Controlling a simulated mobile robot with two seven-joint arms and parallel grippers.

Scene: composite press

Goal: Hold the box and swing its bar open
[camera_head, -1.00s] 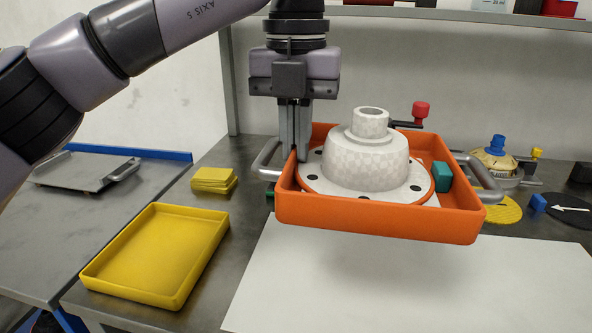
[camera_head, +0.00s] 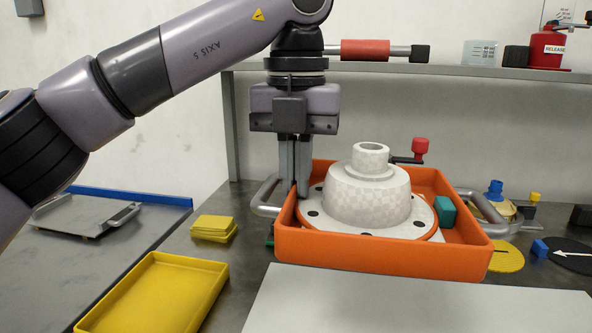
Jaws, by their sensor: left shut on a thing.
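The orange box (camera_head: 385,257) is in the middle of the head view. A pale checkered hub-shaped part (camera_head: 365,199) stands upright in it, with a teal block (camera_head: 445,212) at its right. A short dark bar with a red knob (camera_head: 420,147) shows at the box's back edge; its mount is hidden behind the pale part and the box wall. My left gripper (camera_head: 294,193) points down and is shut on the box's left wall. The box seems held a little above the white sheet. My right gripper is out of view.
A yellow tray (camera_head: 160,296) and a stack of yellow pads (camera_head: 213,228) lie left of the box. A white sheet (camera_head: 400,308) lies in front. A shelf (camera_head: 430,72) crosses behind.

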